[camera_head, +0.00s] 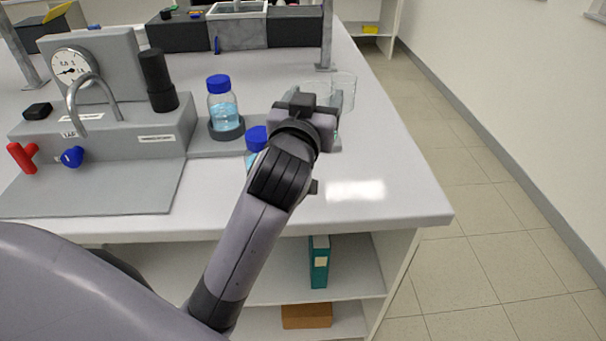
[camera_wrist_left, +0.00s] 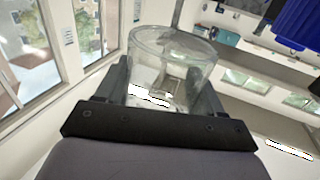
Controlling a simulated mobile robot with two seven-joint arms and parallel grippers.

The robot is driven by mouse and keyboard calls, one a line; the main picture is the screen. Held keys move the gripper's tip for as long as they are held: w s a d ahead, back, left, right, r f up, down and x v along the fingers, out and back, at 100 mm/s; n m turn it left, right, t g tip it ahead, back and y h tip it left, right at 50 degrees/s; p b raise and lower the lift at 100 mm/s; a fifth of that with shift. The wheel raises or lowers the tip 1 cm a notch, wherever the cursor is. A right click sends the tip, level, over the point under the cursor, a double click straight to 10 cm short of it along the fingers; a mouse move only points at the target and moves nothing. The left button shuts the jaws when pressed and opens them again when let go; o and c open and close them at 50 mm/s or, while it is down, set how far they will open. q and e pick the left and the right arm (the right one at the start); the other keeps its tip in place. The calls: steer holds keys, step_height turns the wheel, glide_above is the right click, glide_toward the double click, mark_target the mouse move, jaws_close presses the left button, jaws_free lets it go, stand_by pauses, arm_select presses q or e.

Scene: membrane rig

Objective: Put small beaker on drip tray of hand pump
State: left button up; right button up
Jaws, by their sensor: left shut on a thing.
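My left gripper (camera_head: 308,98) is over the right part of the bench. It is shut on a clear glass beaker, which fills the space between the fingers in the left wrist view (camera_wrist_left: 172,62). In the head view clear glass (camera_head: 344,88) shows just behind and right of the gripper; I cannot tell if it is one vessel or two. The grey pump rig stands at the left, with a gauge (camera_head: 74,68), a curved spout (camera_head: 92,84) and a black upright cylinder (camera_head: 157,78). A flat grey plate (camera_head: 100,192), seemingly the drip tray, lies bare in front of it. My right gripper is not seen.
A blue-capped bottle (camera_head: 222,105) of blue liquid stands in a dark round holder. Another blue-capped bottle (camera_head: 256,137) is partly hidden by my arm. A red handle (camera_head: 22,156) and blue knob (camera_head: 72,157) stick out over the plate. A metal post (camera_head: 326,40) stands behind.

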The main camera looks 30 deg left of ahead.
arm_select(q)
step_height(320, 180, down, 11)
steer(key=shift+b, duration=0.75)
steer(key=shift+f+b, duration=0.5)
steer(key=shift+f, duration=1.7)
steer(key=shift+f, duration=0.2)
steer(key=o, duration=1.1)
steer(key=shift+o, duration=0.2)
steer(key=shift+r, duration=0.1)
